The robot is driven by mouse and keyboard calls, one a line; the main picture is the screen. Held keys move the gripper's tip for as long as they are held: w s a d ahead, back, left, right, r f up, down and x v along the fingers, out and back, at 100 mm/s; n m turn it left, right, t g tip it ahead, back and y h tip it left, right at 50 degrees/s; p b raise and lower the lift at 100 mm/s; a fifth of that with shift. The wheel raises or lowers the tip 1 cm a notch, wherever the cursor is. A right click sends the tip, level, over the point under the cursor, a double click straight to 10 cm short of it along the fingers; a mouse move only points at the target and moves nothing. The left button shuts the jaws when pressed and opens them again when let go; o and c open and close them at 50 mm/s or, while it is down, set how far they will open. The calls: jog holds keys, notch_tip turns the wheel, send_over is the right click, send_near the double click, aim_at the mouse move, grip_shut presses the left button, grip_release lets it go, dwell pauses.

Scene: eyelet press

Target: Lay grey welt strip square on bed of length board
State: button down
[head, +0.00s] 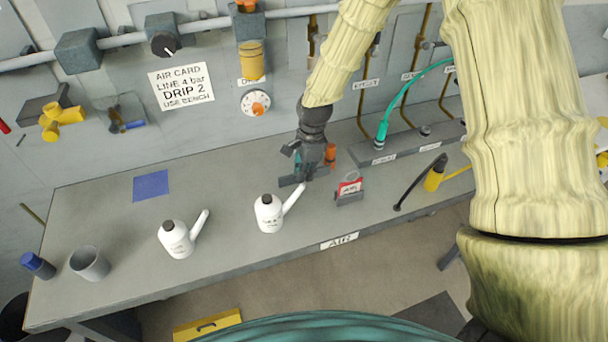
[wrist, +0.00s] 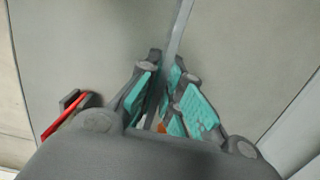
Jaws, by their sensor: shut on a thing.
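My gripper (head: 302,172) is low over the middle of the grey bench in the head view. In the wrist view its teal-padded fingers (wrist: 167,85) are shut on a thin grey strip (wrist: 180,32). The strip sticks out past the fingertips, towards the top of that picture. In the head view a short grey piece (head: 289,181) shows beside the fingertips; I cannot tell if it is the same strip. I cannot make out a length board or its bed in either view. The fingers hide the held part of the strip.
Two white spouted cans (head: 269,214) (head: 176,240) stand on the bench (head: 110,215). A red tag in a holder (head: 349,189) is right of my gripper, and an orange piece (head: 330,153) is close behind. A blue square (head: 151,186) lies left. A labelled grey block (head: 400,146) runs along the back.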

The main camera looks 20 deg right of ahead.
jog(key=shift+f, duration=0.9)
jog(key=shift+f, duration=0.2)
jog(key=c, duration=1.6)
grip_release()
